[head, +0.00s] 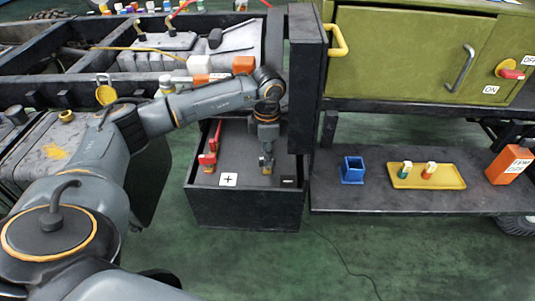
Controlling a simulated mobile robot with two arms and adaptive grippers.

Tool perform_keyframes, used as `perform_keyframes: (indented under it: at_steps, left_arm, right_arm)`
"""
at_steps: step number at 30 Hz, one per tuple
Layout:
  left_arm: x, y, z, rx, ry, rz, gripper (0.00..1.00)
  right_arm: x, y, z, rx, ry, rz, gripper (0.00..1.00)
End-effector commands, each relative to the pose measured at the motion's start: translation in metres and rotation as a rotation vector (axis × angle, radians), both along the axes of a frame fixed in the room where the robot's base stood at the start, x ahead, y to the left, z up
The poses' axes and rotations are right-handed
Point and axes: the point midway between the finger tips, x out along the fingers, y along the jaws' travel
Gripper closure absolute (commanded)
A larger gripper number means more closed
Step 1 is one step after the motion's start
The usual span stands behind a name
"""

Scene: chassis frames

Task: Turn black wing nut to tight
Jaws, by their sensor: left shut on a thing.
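My left gripper (266,160) reaches down into the open dark box in the middle of the head view. It is shut at a small brass-coloured post (267,170) beside a black label (289,181). The black wing nut is hidden between the fingers, and I cannot make out its angle. A red clamp or wing nut part (208,159) stands at the left in the same box, near a white plus label (228,179). My right gripper is not in view.
The dark box (243,211) has raised walls around the gripper. A black post (305,90) rises close to its right. Green floor lies in front.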

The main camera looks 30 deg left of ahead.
Motion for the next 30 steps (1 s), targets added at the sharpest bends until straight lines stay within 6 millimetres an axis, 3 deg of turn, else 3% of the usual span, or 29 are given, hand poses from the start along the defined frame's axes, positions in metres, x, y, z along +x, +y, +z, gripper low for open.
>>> perform_keyframes:
  at_steps: [14, 15, 18, 30]
  left_arm:
    - [-0.0006, 0.0008, -0.0002, 0.002, 0.002, -0.013, 1.0]
    - [-0.0006, 0.0008, -0.0002, 0.002, 0.002, -0.013, 0.81]
    - [-0.0005, 0.0008, -0.0002, 0.001, 0.001, -0.012, 0.62]
    - [0.0009, 0.0002, 0.0077, 0.0, -0.003, -0.012, 0.62]
  right_arm:
    - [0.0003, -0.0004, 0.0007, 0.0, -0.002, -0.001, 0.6]
    - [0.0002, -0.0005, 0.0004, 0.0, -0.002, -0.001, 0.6]
    - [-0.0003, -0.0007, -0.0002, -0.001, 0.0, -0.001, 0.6]
    - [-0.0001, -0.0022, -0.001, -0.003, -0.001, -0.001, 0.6]
